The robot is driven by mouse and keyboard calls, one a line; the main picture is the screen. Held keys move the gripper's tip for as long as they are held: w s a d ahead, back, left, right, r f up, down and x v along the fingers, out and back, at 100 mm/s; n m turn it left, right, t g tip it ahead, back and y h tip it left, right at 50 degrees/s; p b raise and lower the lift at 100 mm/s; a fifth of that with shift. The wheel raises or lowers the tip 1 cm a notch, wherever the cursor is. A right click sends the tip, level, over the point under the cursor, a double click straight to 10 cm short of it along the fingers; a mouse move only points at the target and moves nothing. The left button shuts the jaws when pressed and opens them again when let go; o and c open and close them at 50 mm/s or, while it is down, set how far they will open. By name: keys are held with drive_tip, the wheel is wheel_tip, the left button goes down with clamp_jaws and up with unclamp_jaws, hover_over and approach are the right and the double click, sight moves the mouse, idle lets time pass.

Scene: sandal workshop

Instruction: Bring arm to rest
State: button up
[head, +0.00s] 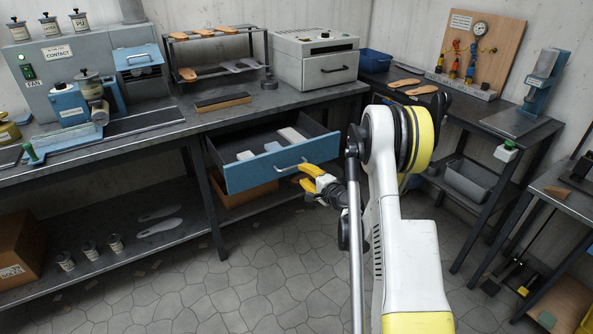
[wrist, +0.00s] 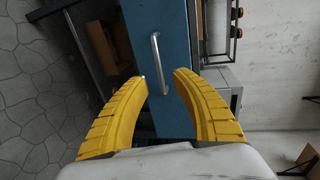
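My gripper (head: 312,178) is at the front of the open blue drawer, close to its handle. In the wrist view, the two yellow fingers of my gripper (wrist: 160,80) are spread apart with nothing held between them. The drawer's handle (wrist: 155,63) lies just beyond the fingertips and appears clear of them. The blue drawer (head: 250,174) is pulled out from under the bench and holds several pale blocks. Its front (wrist: 172,110) also shows in the wrist view. My arm stretches from the lower right towards the drawer and hides part of the bench's right side.
The bench (head: 120,140) carries a grey machine, a shoe rack (head: 215,50) and a small oven (head: 315,62). Another bench (head: 470,115) with a tool board stands at the right. A brown box (head: 22,248) sits on the low left shelf. The tiled floor (head: 270,270) in front is clear.

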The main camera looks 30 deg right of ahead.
drive_tip(key=shift+v, duration=1.2)
drive_tip(key=s+a+r+n+g+y, duration=0.1)
drive_tip(key=s+a+r+n+g, duration=0.1)
drive_tip(key=s+a+r+n, duration=0.45)
drive_tip(key=s+a+r+n+g+y, duration=0.1)
drive_tip(key=a+r+n+g+y, duration=0.15)
drive_tip(key=a+r, duration=0.85)
drive_tip(key=s+a+f+n+g+h, duration=0.1)
drive_tip(key=s+a+n, duration=0.3)
drive_tip(key=s, duration=0.8)
drive_tip(key=s+a+f+n+g+h, duration=0.1)
drive_tip(key=s+a+n, duration=0.4)
drive_tip(key=s, duration=0.8)
drive_tip(key=shift+a+g+h, duration=0.5)
drive_tip(key=shift+g+h, duration=0.25)
drive_tip(key=shift+g, duration=0.3)
